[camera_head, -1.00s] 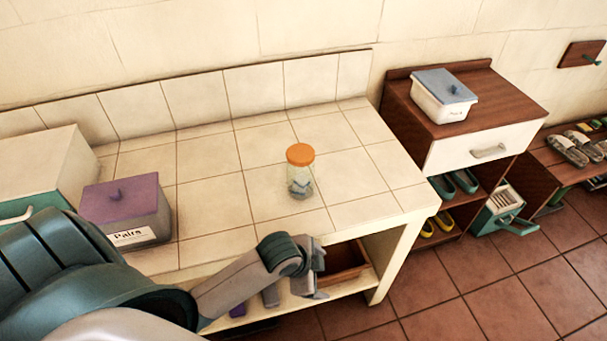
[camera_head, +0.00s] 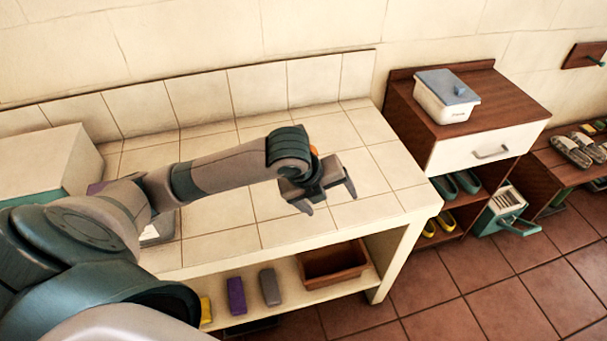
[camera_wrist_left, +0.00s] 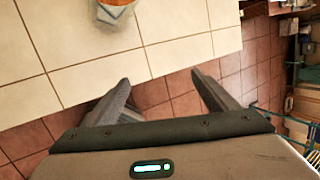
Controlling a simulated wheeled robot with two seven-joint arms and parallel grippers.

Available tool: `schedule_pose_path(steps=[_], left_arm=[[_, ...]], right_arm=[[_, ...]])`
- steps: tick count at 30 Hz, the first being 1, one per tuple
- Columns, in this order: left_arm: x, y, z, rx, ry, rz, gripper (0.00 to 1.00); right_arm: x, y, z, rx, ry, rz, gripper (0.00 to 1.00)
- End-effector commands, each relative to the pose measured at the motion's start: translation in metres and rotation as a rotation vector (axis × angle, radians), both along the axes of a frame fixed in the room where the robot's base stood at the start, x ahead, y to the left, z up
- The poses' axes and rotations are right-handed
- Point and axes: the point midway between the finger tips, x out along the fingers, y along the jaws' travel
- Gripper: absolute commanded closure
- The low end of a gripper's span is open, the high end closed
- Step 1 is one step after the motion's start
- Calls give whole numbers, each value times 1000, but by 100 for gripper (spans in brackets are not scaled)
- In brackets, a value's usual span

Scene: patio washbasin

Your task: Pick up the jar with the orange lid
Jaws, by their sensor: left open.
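The jar with the orange lid stands on the tiled counter (camera_head: 225,248). In the head view my left arm hides it except for a sliver of its orange lid (camera_head: 314,150) behind the wrist. In the left wrist view the lower part of the clear jar (camera_wrist_left: 114,14) shows at the top edge, its upper part cut off. My left gripper (camera_head: 328,200) is open and empty over the counter's front part. In the left wrist view its fingers (camera_wrist_left: 160,78) are spread, apart from the jar. My right gripper is not in view.
A purple box, mostly hidden by my arm, and a pale box (camera_head: 45,165) stand at the counter's left. The lower shelf holds a brown tray (camera_head: 335,265) and several small blocks. A brown cabinet (camera_head: 500,95) with a lidded white container (camera_head: 445,100) stands to the right.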

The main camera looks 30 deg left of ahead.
Motion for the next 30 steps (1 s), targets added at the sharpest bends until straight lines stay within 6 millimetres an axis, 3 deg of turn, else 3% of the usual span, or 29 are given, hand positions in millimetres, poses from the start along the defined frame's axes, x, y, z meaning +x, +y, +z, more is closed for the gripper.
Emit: schedule_pose_path(steps=[9, 15, 30], left_arm=[[19, 71, 71, 315, -16, -370, 21], [18, 101, 99, 425, 4, -512, 21], [17, 110, 107, 454, 15, -555, 21]], right_arm=[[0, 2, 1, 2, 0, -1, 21], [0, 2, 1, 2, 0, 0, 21], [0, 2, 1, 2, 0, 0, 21]])
